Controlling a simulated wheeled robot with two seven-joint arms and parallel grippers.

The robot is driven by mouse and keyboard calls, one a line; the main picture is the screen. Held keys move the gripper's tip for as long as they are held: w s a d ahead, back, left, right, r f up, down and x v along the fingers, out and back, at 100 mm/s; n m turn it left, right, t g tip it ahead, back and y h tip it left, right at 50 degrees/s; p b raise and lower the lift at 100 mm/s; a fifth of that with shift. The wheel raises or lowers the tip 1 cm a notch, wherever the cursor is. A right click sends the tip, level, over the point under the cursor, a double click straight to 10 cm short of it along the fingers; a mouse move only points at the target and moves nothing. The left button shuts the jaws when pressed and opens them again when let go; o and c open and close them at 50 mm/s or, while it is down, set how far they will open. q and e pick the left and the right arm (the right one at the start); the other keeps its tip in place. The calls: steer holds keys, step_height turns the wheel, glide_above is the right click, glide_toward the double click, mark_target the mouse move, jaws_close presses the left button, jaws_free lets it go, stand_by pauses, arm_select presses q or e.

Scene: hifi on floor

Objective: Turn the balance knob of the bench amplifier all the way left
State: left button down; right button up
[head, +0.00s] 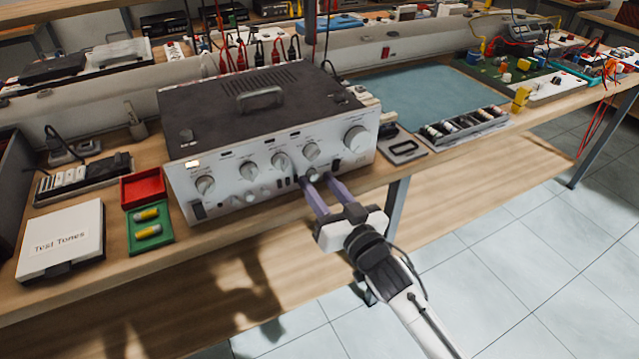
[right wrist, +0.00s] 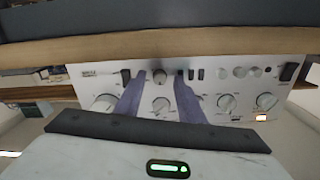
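The bench amplifier (head: 250,150) is a silver-fronted unit with a dark top, standing on the wooden bench. Its front has several round knobs; their labels are too small to read, so I cannot tell which is the balance knob. My right gripper (head: 316,181) reaches the lower right part of the front panel. Its two purple fingers are spread, one on each side of a small lower knob (head: 313,173). In the right wrist view, upside down, this knob (right wrist: 159,76) shows between the fingertips (right wrist: 160,78), with gaps on both sides. My left gripper is not in view.
A white "Test Tones" box (head: 60,240), a red tray (head: 143,187) and a green tray (head: 151,229) lie left of the amplifier. A tray of small parts (head: 465,127) and a teal mat (head: 425,95) lie right. Cables rise behind it. Floor in front is clear.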

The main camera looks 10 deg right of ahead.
steer(key=shift+w+a, duration=0.1)
steer(key=shift+w, duration=0.15)
jaws_close()
